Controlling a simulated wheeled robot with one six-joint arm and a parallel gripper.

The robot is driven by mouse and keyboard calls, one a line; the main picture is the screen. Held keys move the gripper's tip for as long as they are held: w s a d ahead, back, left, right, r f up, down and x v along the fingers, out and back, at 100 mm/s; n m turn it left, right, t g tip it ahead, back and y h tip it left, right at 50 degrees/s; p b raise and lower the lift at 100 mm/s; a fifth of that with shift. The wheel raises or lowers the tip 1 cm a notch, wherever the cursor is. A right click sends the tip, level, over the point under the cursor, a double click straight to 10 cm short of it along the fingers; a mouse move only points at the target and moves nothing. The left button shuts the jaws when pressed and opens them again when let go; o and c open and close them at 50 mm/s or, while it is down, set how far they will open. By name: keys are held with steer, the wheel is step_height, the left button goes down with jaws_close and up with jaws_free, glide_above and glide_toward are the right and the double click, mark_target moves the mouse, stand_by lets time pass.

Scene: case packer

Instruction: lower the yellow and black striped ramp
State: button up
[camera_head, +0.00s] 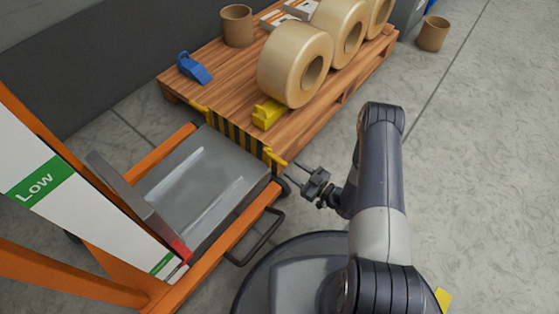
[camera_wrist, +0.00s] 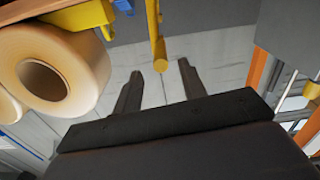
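The yellow and black striped ramp (camera_head: 236,136) is at the far end of the orange lift cart's grey platform, facing the wooden pallet. Its exact tilt is hard to judge. A yellow handle (camera_head: 276,158) sticks out at its near corner, and another (camera_head: 199,107) shows at its far corner. My gripper (camera_head: 306,178) is just right of the near handle. In the wrist view, my gripper's two fingers (camera_wrist: 160,69) are apart and empty. A yellow bar (camera_wrist: 157,38), apparently that handle, reaches down between the fingertip lines; contact cannot be told.
The pallet (camera_head: 215,65) carries large tape rolls (camera_head: 290,68), a blue dispenser (camera_head: 193,68), a yellow dispenser (camera_head: 268,113) and a brown cup (camera_head: 237,26). The cart (camera_head: 265,200) has a lever at a green "Low" label (camera_head: 38,182).

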mark_target(268, 154)
steer(key=b+x, duration=0.2)
steer(key=x, duration=0.5)
steer(key=shift+w+a, duration=0.1)
steer(key=shift+a, duration=0.1)
jaws_close()
stand_by(0.4)
